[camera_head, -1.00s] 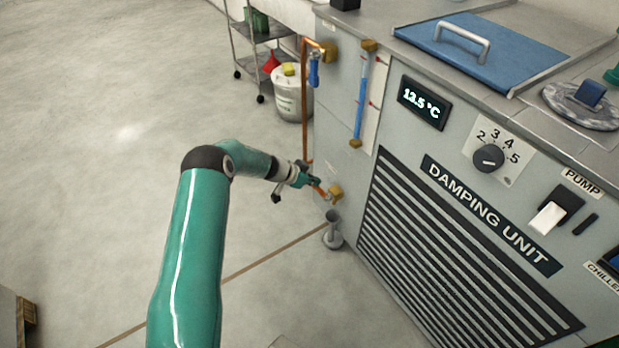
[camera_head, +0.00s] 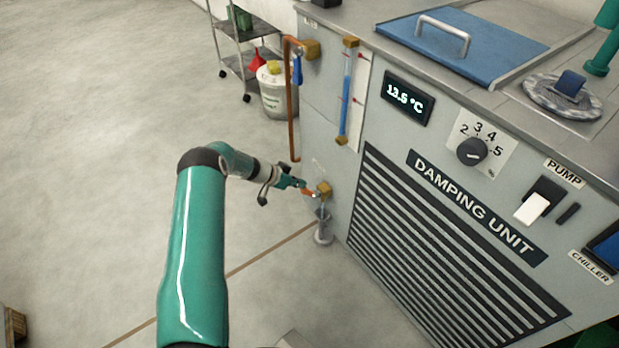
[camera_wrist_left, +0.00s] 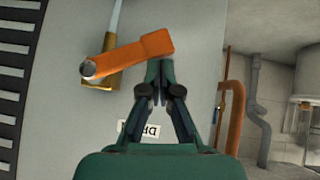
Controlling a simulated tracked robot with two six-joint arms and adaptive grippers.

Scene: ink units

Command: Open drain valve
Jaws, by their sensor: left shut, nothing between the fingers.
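The drain valve (camera_head: 324,188) is a brass fitting low on the left edge of the grey unit, with an orange lever (camera_head: 308,193). In the left wrist view the brass body (camera_wrist_left: 104,80) carries the orange lever (camera_wrist_left: 130,53), which lies crosswise to it. A pale strip (camera_wrist_left: 116,18) runs from the brass outlet and looks like a stream of liquid. A grey drain funnel (camera_head: 323,228) stands below the valve. My left gripper (camera_head: 302,184) is shut and empty; its fingertips (camera_wrist_left: 160,66) are at the lever's free end, contact unclear. My right gripper is not in view.
A copper pipe (camera_head: 291,110) with a blue-handled valve (camera_head: 297,69) rises above the drain valve. A label (camera_wrist_left: 140,130) is partly hidden by my gripper.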

